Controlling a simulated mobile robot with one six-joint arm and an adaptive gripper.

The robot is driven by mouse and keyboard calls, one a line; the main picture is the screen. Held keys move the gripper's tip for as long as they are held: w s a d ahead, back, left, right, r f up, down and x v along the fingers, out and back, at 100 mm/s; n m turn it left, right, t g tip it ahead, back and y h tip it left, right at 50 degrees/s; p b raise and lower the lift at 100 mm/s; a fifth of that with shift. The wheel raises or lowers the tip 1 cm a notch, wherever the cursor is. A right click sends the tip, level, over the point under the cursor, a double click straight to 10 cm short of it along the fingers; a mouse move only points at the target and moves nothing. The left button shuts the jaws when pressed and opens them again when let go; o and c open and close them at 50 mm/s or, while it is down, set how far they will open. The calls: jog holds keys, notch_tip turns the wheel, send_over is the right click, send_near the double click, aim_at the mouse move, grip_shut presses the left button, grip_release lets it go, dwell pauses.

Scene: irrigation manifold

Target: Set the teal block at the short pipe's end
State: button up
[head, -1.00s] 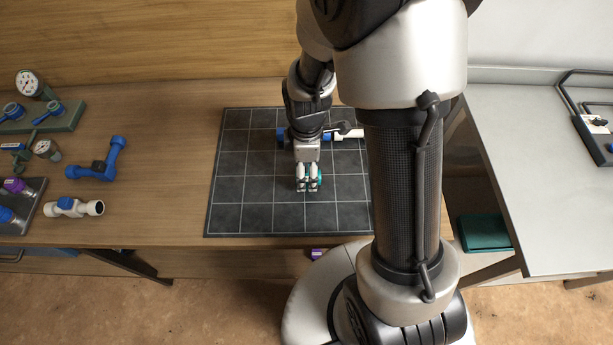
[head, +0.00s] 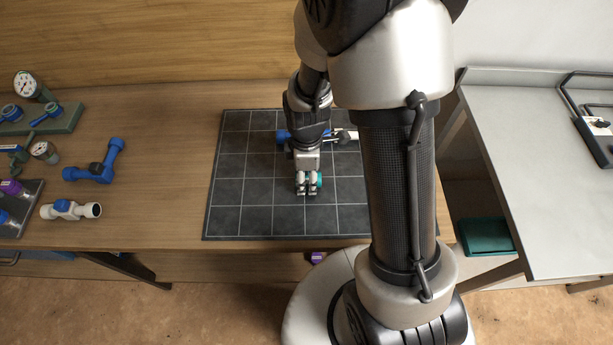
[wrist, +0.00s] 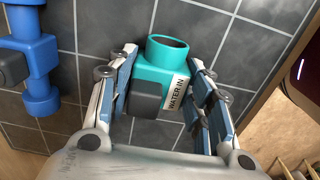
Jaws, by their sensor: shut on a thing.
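The teal block (wrist: 160,65) has a round open mouth, a grey part and a "WATER IN" label. It sits between the fingers of my gripper (wrist: 160,95), which is shut on it. In the head view, only a sliver of the teal block (head: 319,179) shows beside my gripper (head: 307,190), over the dark gridded mat (head: 230,190). A blue fitting (head: 283,136) and a white pipe piece (head: 346,135) lie on the mat behind my gripper, partly hidden by my arm. The blue fitting (wrist: 38,60) also shows at the left of the wrist view. I cannot tell whether the block touches the mat.
A blue elbow fitting (head: 97,165) and a white fitting with a blue part (head: 70,210) lie on the wooden table left of the mat. Gauges and valves stand farther left. The mat's left and front parts are clear. A grey bench (head: 525,180) stands to the right.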

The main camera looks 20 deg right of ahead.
jog(key=c, duration=0.7)
